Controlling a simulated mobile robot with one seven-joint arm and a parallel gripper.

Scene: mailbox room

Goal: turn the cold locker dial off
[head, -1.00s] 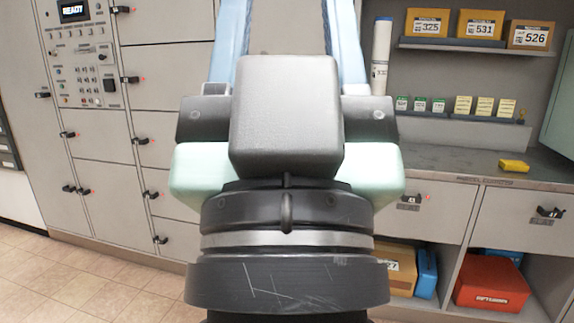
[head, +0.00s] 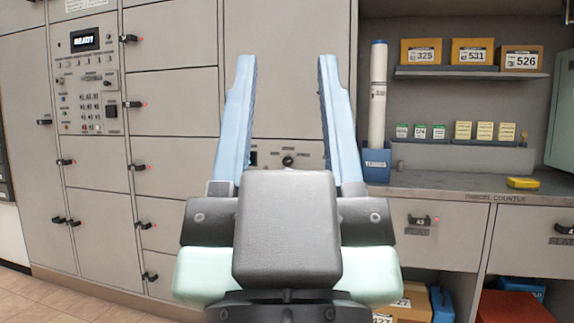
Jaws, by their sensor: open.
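A grey panel strip (head: 306,152) on the locker wall shows between my gripper's fingers, with a round dark dial (head: 288,160) on it; I take this for the cold locker dial. Its setting is too small to read. My gripper (head: 287,65) stands in front of the wall with its two long blue fingers spread wide and nothing between them. The dial appears behind and below the fingertips in the picture, and the fingers do not touch it. My gripper's dark body hides the wall below the panel.
A control panel (head: 88,75) with a lit display is at the left, among locker doors with dark handles. At the right, a parcel counter (head: 440,186) holds a blue bin (head: 376,166) with a white tube (head: 378,95) and a yellow item (head: 523,183). Boxes sit on a shelf (head: 470,73).

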